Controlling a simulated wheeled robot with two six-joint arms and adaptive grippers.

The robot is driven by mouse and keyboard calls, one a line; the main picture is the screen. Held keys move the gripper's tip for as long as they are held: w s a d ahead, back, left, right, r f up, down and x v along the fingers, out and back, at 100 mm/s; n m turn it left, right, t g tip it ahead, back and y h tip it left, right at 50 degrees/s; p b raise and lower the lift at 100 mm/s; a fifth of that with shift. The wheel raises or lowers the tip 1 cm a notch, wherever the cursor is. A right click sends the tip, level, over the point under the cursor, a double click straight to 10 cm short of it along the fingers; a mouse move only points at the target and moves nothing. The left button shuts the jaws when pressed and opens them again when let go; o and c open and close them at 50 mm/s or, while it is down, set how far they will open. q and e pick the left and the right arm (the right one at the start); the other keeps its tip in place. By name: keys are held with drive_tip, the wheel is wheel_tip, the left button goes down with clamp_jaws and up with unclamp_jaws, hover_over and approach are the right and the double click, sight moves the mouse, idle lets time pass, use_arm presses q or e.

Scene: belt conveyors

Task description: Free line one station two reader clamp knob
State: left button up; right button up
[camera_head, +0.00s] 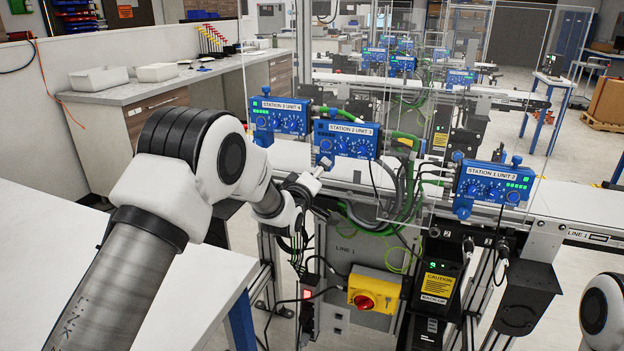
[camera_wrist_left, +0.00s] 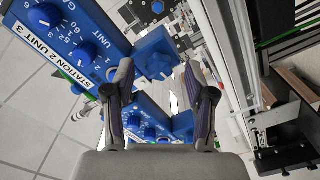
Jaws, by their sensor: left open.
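The blue reader labelled STATION 2 UNIT 3 (camera_head: 346,141) is mounted at the rail of line 1, with its blue clamp knob (camera_head: 325,162) at its lower left. In the left wrist view the reader (camera_wrist_left: 72,48) lies at the upper left, tilted. A blue clamp knob (camera_wrist_left: 156,52) sits just ahead of my fingertips, between them in the picture; contact cannot be told. My left gripper (camera_head: 308,184) is close below that knob in the head view. It is open and empty in the left wrist view (camera_wrist_left: 160,78). My right gripper is out of view.
Readers STATION 2 UNIT 4 (camera_head: 280,115) and STATION 1 UNIT 2 (camera_head: 493,184) flank this one. Another blue reader (camera_wrist_left: 150,120) shows behind my fingers. Clear panels, cables and a yellow switch box with a red knob (camera_head: 374,290) are close by. A white table (camera_head: 120,270) stands left.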

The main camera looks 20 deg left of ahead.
use_arm(q)
drive_tip(key=s, duration=1.1)
drive_tip(key=shift+s+a, duration=0.2)
drive_tip(key=s+f+g, duration=0.3)
drive_tip(key=s+f, duration=0.2)
drive_tip(key=f, duration=0.5)
drive_tip(key=s+a+f+g, duration=0.15)
drive_tip(key=s+f, duration=0.35)
drive_tip(key=f, duration=0.5)
drive_tip(key=s+d+f+g, duration=0.1)
drive_tip(key=s+f+g, duration=0.4)
drive_tip(key=f, duration=0.6)
drive_tip(key=s+f+m+g, duration=0.4)
drive_tip(key=s+m, duration=0.1)
drive_tip(key=s, duration=0.9)
drive_tip(key=s+f+m+g, duration=0.4)
drive_tip(key=s+m, duration=0.1)
drive_tip(key=s, duration=0.9)
drive_tip(key=shift+s+a+g, duration=0.15)
drive_tip(key=shift+a+g, duration=0.15)
drive_tip(key=shift+g, duration=0.05)
